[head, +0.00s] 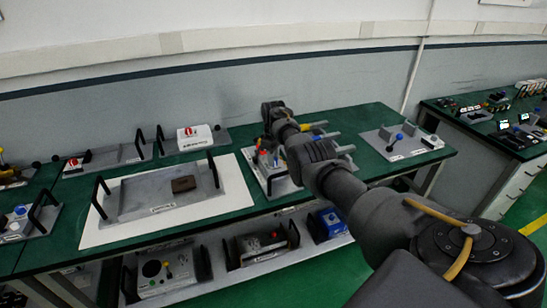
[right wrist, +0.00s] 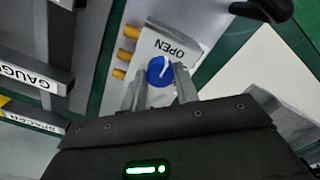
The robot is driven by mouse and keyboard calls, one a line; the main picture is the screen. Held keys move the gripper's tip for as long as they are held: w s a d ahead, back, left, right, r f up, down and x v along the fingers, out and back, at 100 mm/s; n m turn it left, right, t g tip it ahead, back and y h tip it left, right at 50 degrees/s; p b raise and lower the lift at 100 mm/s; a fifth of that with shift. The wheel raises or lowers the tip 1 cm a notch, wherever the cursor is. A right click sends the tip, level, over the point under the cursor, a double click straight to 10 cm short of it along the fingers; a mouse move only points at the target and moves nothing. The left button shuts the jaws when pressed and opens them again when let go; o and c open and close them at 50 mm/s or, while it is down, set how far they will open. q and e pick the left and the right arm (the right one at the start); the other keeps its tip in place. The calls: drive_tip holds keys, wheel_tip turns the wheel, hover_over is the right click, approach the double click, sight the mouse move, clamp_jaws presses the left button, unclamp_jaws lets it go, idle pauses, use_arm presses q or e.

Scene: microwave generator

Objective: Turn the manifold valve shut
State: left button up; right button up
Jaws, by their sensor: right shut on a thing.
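The manifold valve is a blue round knob (right wrist: 157,72) with a white pointer line, seen in the right wrist view. It sits on a pale block (right wrist: 180,50) labelled OPEN, with several brass fittings (right wrist: 124,55) along its left side. My right gripper (right wrist: 160,78) has one finger on each side of the knob and is shut on it. My left gripper is not in view.
A grey tray (head: 135,197) with black handles and a brown block (head: 184,184) lies on a white mat (head: 236,196) left of the manifold board. Grey pieces labelled GAUGE (right wrist: 40,78) and SPACER (right wrist: 35,117) stand close by. Another board (head: 408,152) stands farther right.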

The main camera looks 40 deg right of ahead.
drive_tip(key=shift+m, duration=0.3)
drive_tip(key=m+p, duration=0.1)
drive_tip(key=m, duration=0.2)
drive_tip(key=shift+r+m, duration=0.1)
drive_tip(key=shift+m, duration=0.3)
drive_tip(key=m, duration=0.9)
drive_tip(key=shift+m+b, duration=0.75)
drive_tip(key=shift+m, duration=1.45)
drive_tip(key=o, duration=1)
